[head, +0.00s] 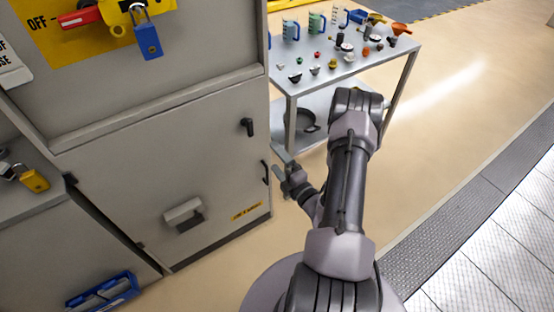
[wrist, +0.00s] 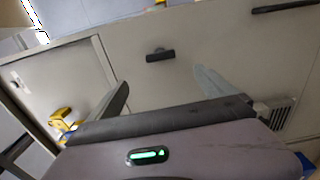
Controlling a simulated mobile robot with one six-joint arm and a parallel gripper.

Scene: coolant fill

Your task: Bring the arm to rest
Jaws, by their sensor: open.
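My gripper (head: 281,170) is at the end of my bent arm, low beside the right edge of the grey cabinet door (head: 160,160). In the wrist view my gripper (wrist: 162,78) has its two fingers spread well apart, with nothing between them. The grey cabinet front fills the view behind the fingers, and a dark handle (wrist: 160,55) shows beyond them. In the head view the fingers are small, and I cannot tell whether they touch the cabinet.
A metal cart (head: 340,70) with jugs, caps and funnels stands behind my arm. A black pan (head: 306,121) is on its lower shelf. Open floor (head: 450,90) lies to the right.

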